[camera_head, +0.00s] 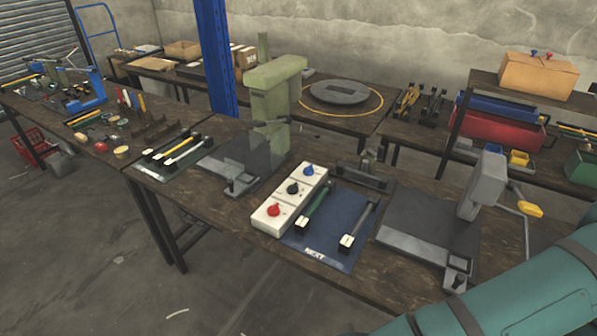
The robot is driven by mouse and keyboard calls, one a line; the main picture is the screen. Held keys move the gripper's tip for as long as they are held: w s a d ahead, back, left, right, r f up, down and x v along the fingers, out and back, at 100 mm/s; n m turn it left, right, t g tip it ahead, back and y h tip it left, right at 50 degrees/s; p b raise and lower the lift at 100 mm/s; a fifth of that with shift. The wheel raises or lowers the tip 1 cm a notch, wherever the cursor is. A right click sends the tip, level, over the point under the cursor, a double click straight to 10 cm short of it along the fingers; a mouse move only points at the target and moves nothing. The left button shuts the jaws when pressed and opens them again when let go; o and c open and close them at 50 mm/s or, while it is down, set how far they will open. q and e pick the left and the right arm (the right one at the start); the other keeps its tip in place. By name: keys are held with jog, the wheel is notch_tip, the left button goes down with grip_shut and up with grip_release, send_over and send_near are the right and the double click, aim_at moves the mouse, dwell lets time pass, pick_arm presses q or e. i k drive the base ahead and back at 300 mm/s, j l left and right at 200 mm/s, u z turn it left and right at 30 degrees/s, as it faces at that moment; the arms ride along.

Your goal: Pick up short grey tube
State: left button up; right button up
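A short grey tube (361,224) lies on the right side of a dark blue mat (328,233) marked "NEXT" at its front edge. Its near end rests at a black holder with a pale mark. A dark green tube (317,206) lies roughly parallel to its left on the same mat. Neither of my grippers is in view, and nothing visible touches the grey tube.
A white box with blue, black and red knobs (290,196) borders the mat on the left. A grey press (484,187) with a yellow-ended handle stands to the right. A green press (273,98) stands behind left. A green mat (150,172) holds more tubes.

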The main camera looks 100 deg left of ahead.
aim_at(341, 168)
jog(key=l+u, duration=0.1)
jog(key=u, duration=2.6)
jog(key=i+j+u, duration=0.1)
jog(key=j+u, duration=0.25)
jog(key=u, duration=0.15)
